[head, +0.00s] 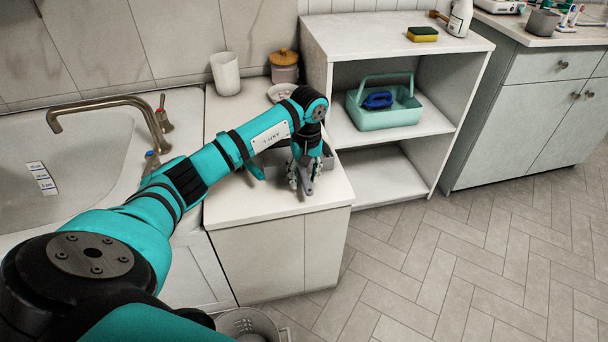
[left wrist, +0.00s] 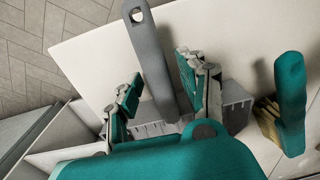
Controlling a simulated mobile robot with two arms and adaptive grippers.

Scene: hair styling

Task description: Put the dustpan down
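The grey dustpan (head: 272,157) is on the white counter, seemingly resting on it, partly hidden by my left arm. Its long handle, with a hole at the end, shows in the left wrist view (left wrist: 152,55). My left gripper (head: 305,184) is over the counter's right part. In the left wrist view, its fingers (left wrist: 160,95) stand apart on either side of the handle, with visible gaps. A brush with a teal handle (left wrist: 290,100) and yellowish bristles is beside the dustpan. My right gripper is out of view.
A sink with a brass faucet (head: 105,103) is left of the counter. A white cup (head: 226,73) and a lidded jar (head: 285,66) stand at the back. An open shelf (head: 385,170) on the right holds a teal caddy (head: 385,114). The counter's front is clear.

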